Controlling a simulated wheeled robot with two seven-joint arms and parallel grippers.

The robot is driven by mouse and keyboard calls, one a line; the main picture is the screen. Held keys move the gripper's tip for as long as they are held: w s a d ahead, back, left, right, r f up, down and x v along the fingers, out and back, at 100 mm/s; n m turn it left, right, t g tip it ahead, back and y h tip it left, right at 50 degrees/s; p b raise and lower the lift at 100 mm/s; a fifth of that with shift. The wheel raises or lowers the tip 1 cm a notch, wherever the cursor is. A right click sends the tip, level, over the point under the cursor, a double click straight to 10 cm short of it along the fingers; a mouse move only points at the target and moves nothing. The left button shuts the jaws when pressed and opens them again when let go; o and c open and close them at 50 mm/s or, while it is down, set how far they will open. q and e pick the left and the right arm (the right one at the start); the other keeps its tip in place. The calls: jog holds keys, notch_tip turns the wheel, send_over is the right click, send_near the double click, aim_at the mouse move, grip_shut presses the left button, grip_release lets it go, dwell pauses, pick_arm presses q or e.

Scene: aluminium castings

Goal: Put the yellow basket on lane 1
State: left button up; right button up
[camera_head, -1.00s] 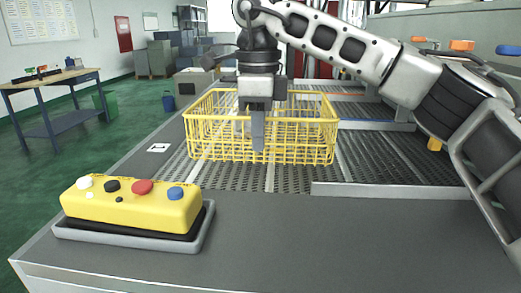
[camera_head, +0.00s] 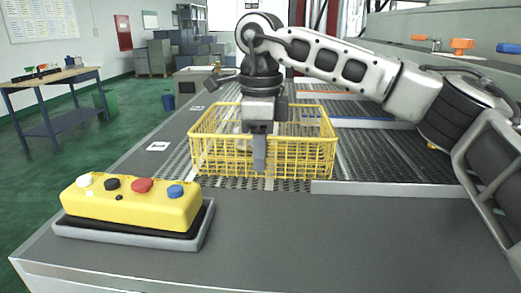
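The yellow wire basket (camera_head: 311,155) is upright over the near end of the roller lanes (camera_head: 360,151), low over the rollers. I cannot tell if it touches them. My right gripper (camera_head: 259,158) reaches down at the middle of the basket's near side and is shut on its near wall. One dark finger shows in front of the wires; the other finger is hidden. Something pale shows faintly through the wires inside the basket. No lane numbers are readable. My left gripper is not in view.
A yellow button box (camera_head: 130,205) stands on the grey near ledge (camera_head: 320,235). A low metal rail (camera_head: 390,188) edges the rollers at right. A divider (camera_head: 372,123) runs behind the basket. A white label (camera_head: 157,146) lies left of the basket.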

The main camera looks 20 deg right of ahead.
notch_tip(320, 180, up, 12)
jog(key=shift+r+p, duration=0.15)
jog(key=shift+p, duration=0.7)
